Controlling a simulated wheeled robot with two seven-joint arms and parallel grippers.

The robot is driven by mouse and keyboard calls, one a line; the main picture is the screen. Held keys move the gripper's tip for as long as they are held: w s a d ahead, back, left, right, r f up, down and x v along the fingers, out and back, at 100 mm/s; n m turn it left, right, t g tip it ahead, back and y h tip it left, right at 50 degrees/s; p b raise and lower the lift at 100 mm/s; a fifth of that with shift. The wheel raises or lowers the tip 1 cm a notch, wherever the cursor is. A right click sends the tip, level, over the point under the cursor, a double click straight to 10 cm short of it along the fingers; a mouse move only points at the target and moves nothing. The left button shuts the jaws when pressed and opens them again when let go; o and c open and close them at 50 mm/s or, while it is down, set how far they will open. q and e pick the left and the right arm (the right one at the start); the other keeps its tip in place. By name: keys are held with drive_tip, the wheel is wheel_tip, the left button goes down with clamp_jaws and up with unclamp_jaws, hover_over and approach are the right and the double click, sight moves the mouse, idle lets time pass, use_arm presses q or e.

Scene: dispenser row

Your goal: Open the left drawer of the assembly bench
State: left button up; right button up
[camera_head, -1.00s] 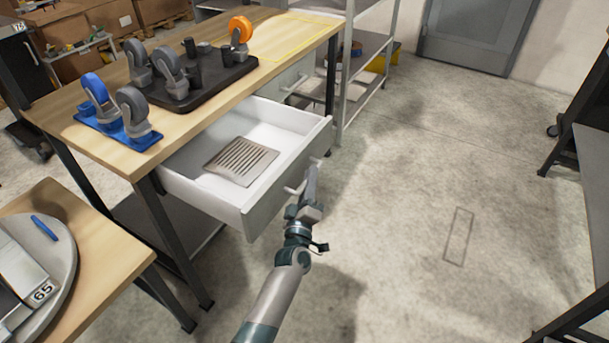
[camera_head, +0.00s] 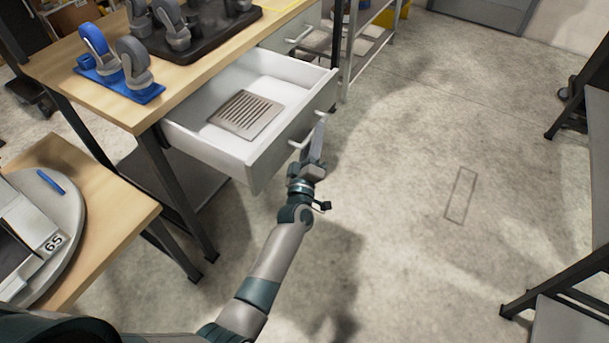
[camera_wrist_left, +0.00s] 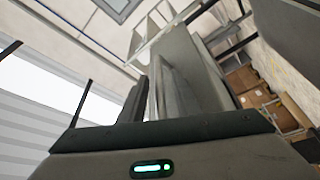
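The left drawer (camera_head: 201,148) of the assembly bench (camera_head: 196,68) stands pulled well out in the head view. It is white inside with a grey front, and a slotted metal plate (camera_head: 247,112) lies in it. Its pale bar handle (camera_head: 296,144) is on the front. My left gripper (camera_head: 319,132) is right at this handle, its fingers overlapping the handle's right part. I cannot tell whether they touch or grip it. In the left wrist view the finger gap is unclear. My right gripper is not in view.
A blue caster stand (camera_head: 119,83) and a dark caster tray (camera_head: 213,32) are on the bench top. A second closed drawer handle (camera_head: 300,36) is farther along. A side table (camera_head: 110,215) stands at left. Floor (camera_head: 400,200) to the right is clear.

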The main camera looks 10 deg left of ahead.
use_arm(q)
drive_tip(key=b+v, duration=0.2)
drive_tip(key=v, duration=1.4)
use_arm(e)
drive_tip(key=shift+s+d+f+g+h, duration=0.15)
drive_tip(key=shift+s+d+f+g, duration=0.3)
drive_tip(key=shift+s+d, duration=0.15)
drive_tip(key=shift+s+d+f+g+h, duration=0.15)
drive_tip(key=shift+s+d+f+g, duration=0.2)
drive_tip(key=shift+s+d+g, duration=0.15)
use_arm(q)
drive_tip(key=shift+s, duration=0.1)
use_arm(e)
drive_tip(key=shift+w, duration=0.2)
